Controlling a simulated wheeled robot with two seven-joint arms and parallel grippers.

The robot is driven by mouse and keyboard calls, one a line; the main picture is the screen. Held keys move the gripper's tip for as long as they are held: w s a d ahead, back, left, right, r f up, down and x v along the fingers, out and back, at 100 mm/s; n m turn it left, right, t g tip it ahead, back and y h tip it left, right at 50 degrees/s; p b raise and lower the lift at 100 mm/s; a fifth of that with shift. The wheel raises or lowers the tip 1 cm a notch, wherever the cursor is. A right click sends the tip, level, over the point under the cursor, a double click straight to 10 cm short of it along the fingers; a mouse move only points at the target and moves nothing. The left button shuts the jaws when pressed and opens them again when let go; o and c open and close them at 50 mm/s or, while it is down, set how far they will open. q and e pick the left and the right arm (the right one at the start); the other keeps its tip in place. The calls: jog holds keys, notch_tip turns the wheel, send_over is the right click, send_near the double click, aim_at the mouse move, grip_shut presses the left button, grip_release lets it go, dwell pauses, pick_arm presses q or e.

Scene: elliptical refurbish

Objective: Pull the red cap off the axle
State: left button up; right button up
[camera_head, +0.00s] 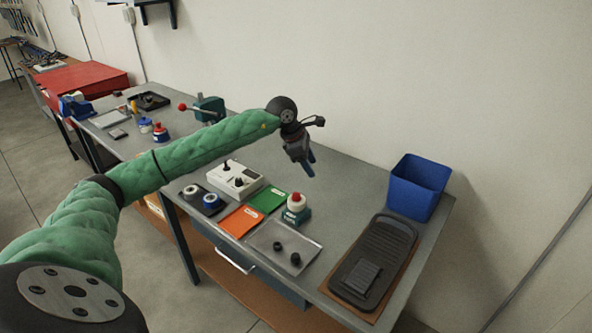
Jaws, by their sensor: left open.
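A small teal stand (297,217) on the bench carries a white round part with a red cap (297,197) on top, upright. The axle itself cannot be made out under the cap. My left gripper (308,168) is at the end of the green-sleeved arm, above the bench and behind the stand in the picture. It points down, is open and empty, and is apart from the red cap. My right gripper is not in view.
A clear tray (264,236) with dark round parts, green (267,200) and orange (240,222) cards, and a white box (222,178) lie near the stand. A black pedal (384,248) and blue bin (418,183) are at right. Bare bench lies behind the stand.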

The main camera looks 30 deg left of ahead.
aim_at(296, 194)
pick_arm(q)
jog(key=s+a+f+g, duration=0.1)
jog(key=s+a+m+g+y, duration=0.1)
jog(key=s, duration=0.1)
jog(key=s+a+f+y, duration=0.1)
jog(key=shift+s+a+f+m+g+p, duration=0.2)
jog(key=shift+s+f+m+g+p, duration=0.1)
jog(key=shift+m+g+p, duration=0.1)
jog(key=f, duration=0.1)
jog(key=f+p, duration=0.1)
jog(key=f, duration=0.1)
jog(key=f+p, duration=0.1)
jog(key=f, duration=0.1)
jog(key=shift+w+d, duration=0.1)
jog(key=shift+d, duration=0.3)
jog(key=shift+d+f+p, duration=0.1)
jog(key=shift+f+p, duration=0.35)
jog(key=shift+f, duration=0.4)
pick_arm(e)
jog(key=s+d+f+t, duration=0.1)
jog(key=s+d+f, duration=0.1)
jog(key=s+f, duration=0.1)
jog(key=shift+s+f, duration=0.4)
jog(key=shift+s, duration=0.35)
pick_arm(q)
jog(key=shift+c, duration=0.4)
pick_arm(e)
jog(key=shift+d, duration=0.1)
pick_arm(q)
grip_shut()
